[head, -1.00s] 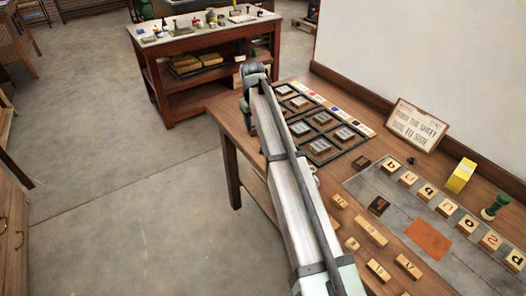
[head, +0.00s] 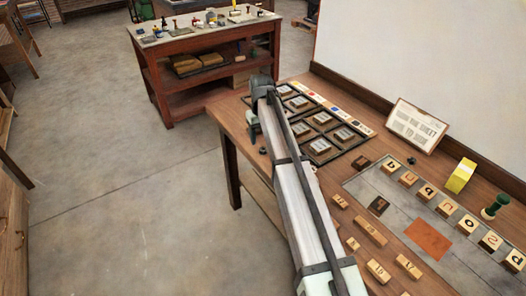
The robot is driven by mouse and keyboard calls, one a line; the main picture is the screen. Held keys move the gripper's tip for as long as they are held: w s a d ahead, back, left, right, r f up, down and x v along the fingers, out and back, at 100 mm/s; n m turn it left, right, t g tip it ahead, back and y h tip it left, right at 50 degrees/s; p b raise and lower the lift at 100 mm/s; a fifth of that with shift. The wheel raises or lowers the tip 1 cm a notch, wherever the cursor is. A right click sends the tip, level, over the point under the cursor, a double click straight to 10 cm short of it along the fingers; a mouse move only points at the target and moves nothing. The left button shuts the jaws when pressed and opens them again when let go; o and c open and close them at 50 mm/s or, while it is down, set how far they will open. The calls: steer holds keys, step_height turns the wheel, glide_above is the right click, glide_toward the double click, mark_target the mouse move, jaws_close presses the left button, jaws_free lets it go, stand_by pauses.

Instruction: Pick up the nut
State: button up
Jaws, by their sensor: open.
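My arm runs from the bottom edge up across the wooden table and bends at its far end, hiding part of the table's left side. I cannot make out my gripper's fingers. No nut can be told for certain. A small dark piece (head: 262,151) lies near the table's left edge, beside my arm. Another small dark piece (head: 412,160) sits behind the row of letter blocks. Either is too small to identify.
The wooden table (head: 232,128) holds a dark tray of blocks (head: 348,150), letter blocks (head: 408,179), a grey plate with an orange patch (head: 428,240), a sign (head: 416,125), a yellow box (head: 461,175) and a green stamp (head: 495,206). A second bench (head: 160,80) stands behind.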

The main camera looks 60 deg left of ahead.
mark_target(263, 148)
steer(key=shift+w+f, duration=0.15)
steer(key=shift+f, duration=1.2)
steer(key=shift+w+f, duration=0.1)
steer(key=shift+f, duration=1.25)
steer(key=shift+c, duration=0.3)
jaws_close()
